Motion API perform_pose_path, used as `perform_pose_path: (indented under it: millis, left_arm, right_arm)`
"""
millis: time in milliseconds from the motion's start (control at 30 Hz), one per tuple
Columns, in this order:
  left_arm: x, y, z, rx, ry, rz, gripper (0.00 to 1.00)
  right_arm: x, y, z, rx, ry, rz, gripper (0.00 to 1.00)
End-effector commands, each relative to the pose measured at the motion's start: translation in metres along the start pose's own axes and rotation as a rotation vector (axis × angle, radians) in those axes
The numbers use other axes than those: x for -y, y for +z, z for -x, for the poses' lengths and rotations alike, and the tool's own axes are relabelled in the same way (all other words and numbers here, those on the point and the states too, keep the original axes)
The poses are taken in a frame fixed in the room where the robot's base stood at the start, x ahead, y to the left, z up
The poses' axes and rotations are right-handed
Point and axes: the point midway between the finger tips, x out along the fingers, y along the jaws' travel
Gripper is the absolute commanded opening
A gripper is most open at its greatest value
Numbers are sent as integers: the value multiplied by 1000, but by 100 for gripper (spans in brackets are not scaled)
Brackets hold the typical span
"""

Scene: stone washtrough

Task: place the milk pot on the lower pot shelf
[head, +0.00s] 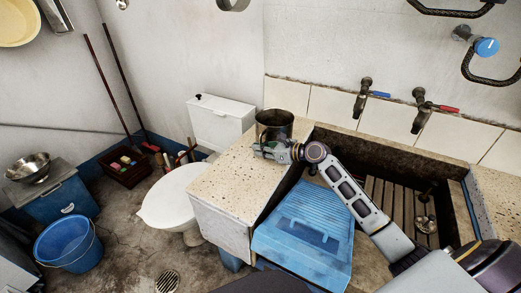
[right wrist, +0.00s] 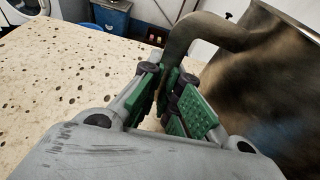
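The milk pot (head: 274,122) is a dark, worn metal pot standing upright at the back of the speckled stone counter. In the right wrist view the pot (right wrist: 262,85) fills the right side, and its curved handle (right wrist: 196,34) comes down between the green finger pads. My right gripper (head: 266,150) is at the pot's near side, low over the counter. The handle's lower end is partly hidden. I cannot make out a pot shelf. My left gripper is not in view.
The speckled counter (head: 235,185) is clear left of the pot. A trough with wooden slats (head: 385,195) and a blue washboard (head: 305,235) lie right. Taps (head: 364,98) are on the wall behind. A white toilet (head: 175,195) stands left.

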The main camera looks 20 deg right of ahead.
Motion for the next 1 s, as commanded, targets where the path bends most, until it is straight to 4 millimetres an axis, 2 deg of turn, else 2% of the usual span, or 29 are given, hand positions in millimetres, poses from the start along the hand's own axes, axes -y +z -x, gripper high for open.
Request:
perform_pose_path:
  millis: [267, 300, 467, 700, 1000]
  left_arm:
    - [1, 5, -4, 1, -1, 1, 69]
    - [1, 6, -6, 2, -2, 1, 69]
    - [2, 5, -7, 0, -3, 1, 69]
    - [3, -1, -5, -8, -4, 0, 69]
    - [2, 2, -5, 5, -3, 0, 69]
  right_arm:
    - [0, 0, 0, 3, -1, 1, 0]
    - [0, -2, -1, 0, 0, -1, 7]
    - [0, -2, -1, 0, 0, -1, 27]
    - [0, -2, -1, 0, 0, -1, 27]
    - [0, 0, 0, 0, 0, 1, 27]
